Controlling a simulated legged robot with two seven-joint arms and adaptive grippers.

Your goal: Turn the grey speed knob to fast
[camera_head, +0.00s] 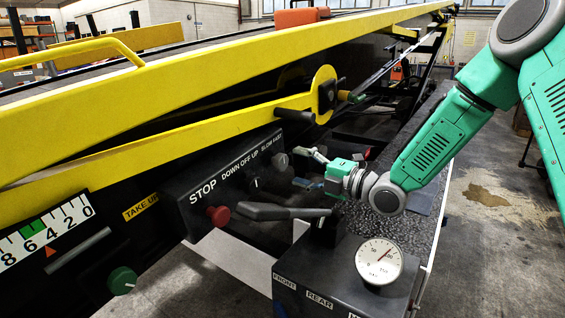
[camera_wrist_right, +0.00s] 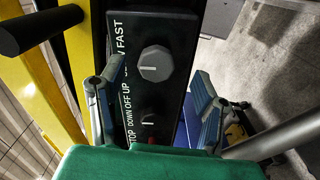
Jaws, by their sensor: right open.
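The grey speed knob (camera_head: 281,161) sits at the right end of the black control panel (camera_head: 230,172), under the SLOW FAST label. It also shows in the right wrist view (camera_wrist_right: 155,62), as a faceted grey knob with a pale mark across its face. Where its pointer stands I cannot tell for sure. My right gripper (camera_head: 307,169) is open and empty, just to the right of the knob and apart from it. In the wrist view its two blue-grey fingers (camera_wrist_right: 158,88) stand wide on either side of the panel, with the knob between and beyond them.
A DOWN OFF UP switch (camera_head: 256,183) and a red STOP button (camera_head: 218,215) are on the same panel. A black lever (camera_head: 280,212) and a box with a round gauge (camera_head: 379,261) stand below my gripper. A yellow bar (camera_head: 150,150) runs above the panel.

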